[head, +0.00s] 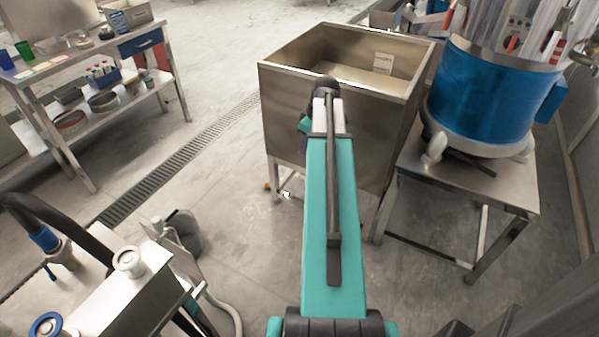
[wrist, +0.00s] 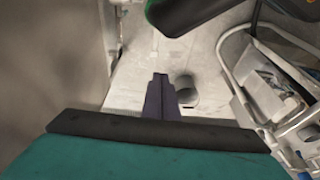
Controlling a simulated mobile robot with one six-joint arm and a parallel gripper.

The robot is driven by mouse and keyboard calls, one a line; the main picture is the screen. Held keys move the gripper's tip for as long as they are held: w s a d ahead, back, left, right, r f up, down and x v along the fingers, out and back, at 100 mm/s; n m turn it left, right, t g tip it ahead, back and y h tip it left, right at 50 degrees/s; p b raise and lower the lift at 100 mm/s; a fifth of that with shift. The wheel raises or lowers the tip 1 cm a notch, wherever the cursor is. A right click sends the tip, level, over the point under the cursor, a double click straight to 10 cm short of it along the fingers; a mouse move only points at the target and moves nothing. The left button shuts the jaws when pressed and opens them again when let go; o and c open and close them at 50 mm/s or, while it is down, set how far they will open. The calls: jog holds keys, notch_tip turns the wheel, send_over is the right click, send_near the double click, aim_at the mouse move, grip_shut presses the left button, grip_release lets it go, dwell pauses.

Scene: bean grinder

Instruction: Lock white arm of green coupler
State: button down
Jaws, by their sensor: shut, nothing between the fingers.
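My gripper (wrist: 160,77) shows in the wrist view as two dark purple fingers pressed together, with nothing between them. It points down over the floor, beside a metal wall. In the head view my gripper is mostly hidden behind my teal arm, and only a small purple part (head: 303,145) shows in front of the steel tank (head: 340,130). A small green piece with something white below it (wrist: 119,5) shows at the top edge of the wrist view, apart from my fingers. It may be the green coupler, but it is cut off. I cannot tell the white arm's position.
A blue drum machine (head: 490,100) stands on a steel table (head: 470,190) at right. A steel cart (head: 120,295) with a blue-collared hose (head: 45,240) is at lower left. A shelf bench (head: 85,65) is at upper left. Open floor (head: 225,205) lies between cart and tank.

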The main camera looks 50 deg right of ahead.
jog(key=shift+s+d+r, duration=0.3)
jog(key=shift+d+r, duration=0.4)
jog(key=shift+r, duration=0.05)
jog(key=shift+f, duration=0.1)
send_near(298, 174)
jog(key=x, duration=0.5)
jog(key=shift+a+b, duration=0.1)
jog(key=shift+b, duration=0.3)
jog(key=shift+f, duration=0.55)
